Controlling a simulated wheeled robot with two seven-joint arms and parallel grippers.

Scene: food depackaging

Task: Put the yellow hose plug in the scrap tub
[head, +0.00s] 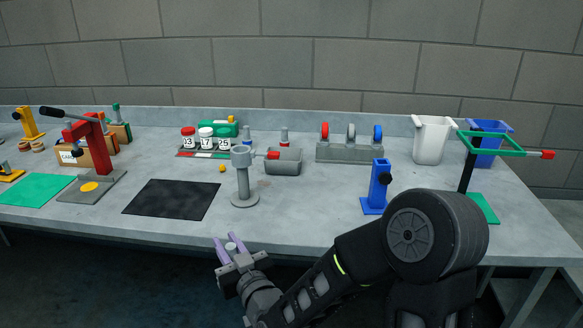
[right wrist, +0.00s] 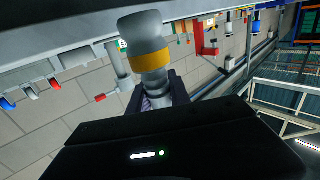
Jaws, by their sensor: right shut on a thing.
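My right gripper (head: 231,246) is in front of the table's near edge, with its purple fingers shut on a grey plug with a yellow band (right wrist: 150,52). The plug fills the top middle of the right wrist view; in the head view only a small pale part of it shows between the fingers. I take it as the yellow hose plug. A white tub (head: 430,142) and a blue tub (head: 496,127) stand at the back right, well away from the gripper. No label shows which is the scrap tub. My left gripper is not in view.
A grey post stand (head: 244,185) with a red-tipped handle is close behind my gripper. A grey bin (head: 283,163), a blue stand (head: 375,190) and a green frame (head: 498,145) stand farther right. A black mat (head: 170,200) lies bare to the left.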

